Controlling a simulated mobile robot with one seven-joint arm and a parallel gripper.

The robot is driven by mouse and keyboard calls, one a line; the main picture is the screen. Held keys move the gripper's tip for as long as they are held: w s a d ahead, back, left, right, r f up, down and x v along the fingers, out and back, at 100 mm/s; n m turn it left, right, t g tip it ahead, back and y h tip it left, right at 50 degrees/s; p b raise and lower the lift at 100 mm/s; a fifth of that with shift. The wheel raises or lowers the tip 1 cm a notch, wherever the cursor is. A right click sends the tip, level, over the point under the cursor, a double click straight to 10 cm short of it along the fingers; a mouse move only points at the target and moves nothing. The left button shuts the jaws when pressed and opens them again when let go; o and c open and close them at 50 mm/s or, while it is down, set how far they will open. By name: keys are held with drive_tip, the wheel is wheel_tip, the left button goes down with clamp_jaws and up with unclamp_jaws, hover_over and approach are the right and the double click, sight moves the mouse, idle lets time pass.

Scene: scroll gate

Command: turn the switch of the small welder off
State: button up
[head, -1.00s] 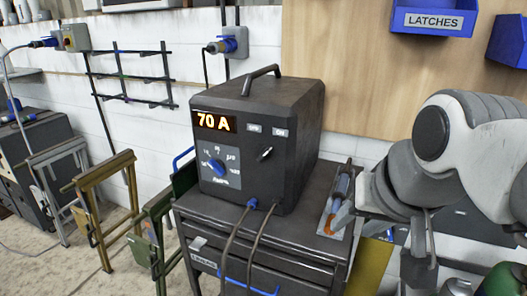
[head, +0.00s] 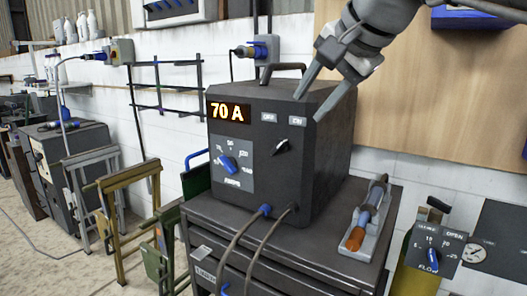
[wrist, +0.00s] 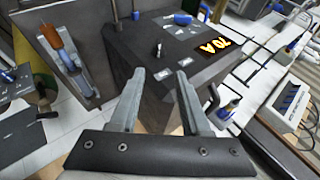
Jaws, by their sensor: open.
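The small welder (head: 322,135) is a dark box with a lit "70 A" display, standing on a dark tool cabinet (head: 300,262). Its small black switch (head: 281,147) is on the front panel, under the OFF label (head: 268,117) and the ON label (head: 297,121). The switch's pointer appears tilted up and right, toward ON. A blue amps knob (head: 229,163) is to its left. My gripper (head: 309,108) is open and empty near the panel's upper right, apart from the switch. In the wrist view, the switch (wrist: 158,50) shows beyond and between the open fingers (wrist: 160,72).
A torch in a grey holder (head: 366,215) lies on the cabinet top to the right of the welder. Two cables (head: 240,240) hang from the front panel. A handle (head: 283,69) is on the welder's top. A flow panel (head: 433,250) is at the right.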

sight(281, 144)
drive_tip(key=b+x, duration=0.4)
drive_tip(key=x, duration=1.2)
clamp_jaws()
